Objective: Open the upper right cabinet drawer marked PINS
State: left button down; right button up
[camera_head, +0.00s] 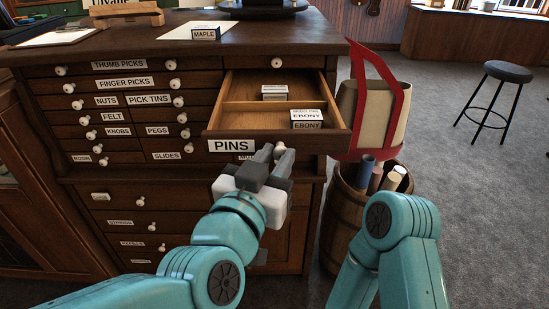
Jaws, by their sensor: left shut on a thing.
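The drawer marked PINS (231,146) is pulled out of the upper right part of the dark wooden cabinet (190,87). Inside it are a small box marked EBONY (307,119) and another small labelled box (274,93) behind it, with a divider across the middle. My left gripper (277,152) is at the drawer front, right of the PINS label, shut on the drawer's white knob (281,149). Its fingers partly hide the knob. My right arm shows at the lower right, but its gripper is not in view.
Other closed drawers with white knobs, such as FINGER PICKS (122,83), fill the cabinet front. A barrel (345,211) with rolled tubes and a red-framed bag (378,105) stand close on the right. A stool (507,72) stands farther off on open grey floor.

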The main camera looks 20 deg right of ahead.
pick_arm(q)
jog(key=c, duration=0.9)
grip_release()
